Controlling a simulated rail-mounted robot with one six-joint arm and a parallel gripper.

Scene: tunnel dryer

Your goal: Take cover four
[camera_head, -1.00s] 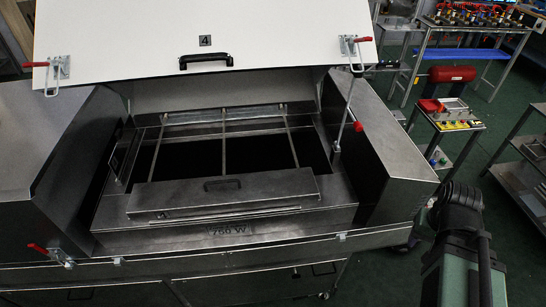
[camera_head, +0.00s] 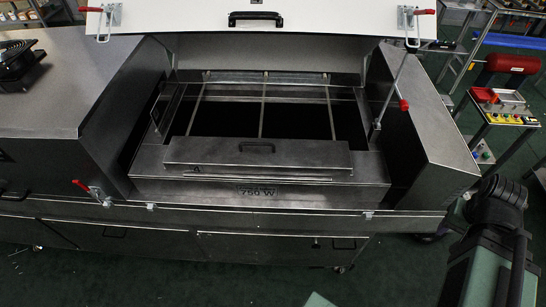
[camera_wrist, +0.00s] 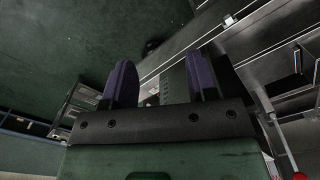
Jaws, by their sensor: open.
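A long grey metal cover (camera_head: 290,160) with a dark handle (camera_head: 257,147) on top lies across the front of the open dryer bay.
The raised white lid (camera_head: 350,18) with a black handle stands over the bay. A rod with a red knob (camera_head: 404,104) rises at the bay's right. Red-handled clamps (camera_head: 86,187) sit on the front and lid. A control stand (camera_head: 502,107) is at the right.

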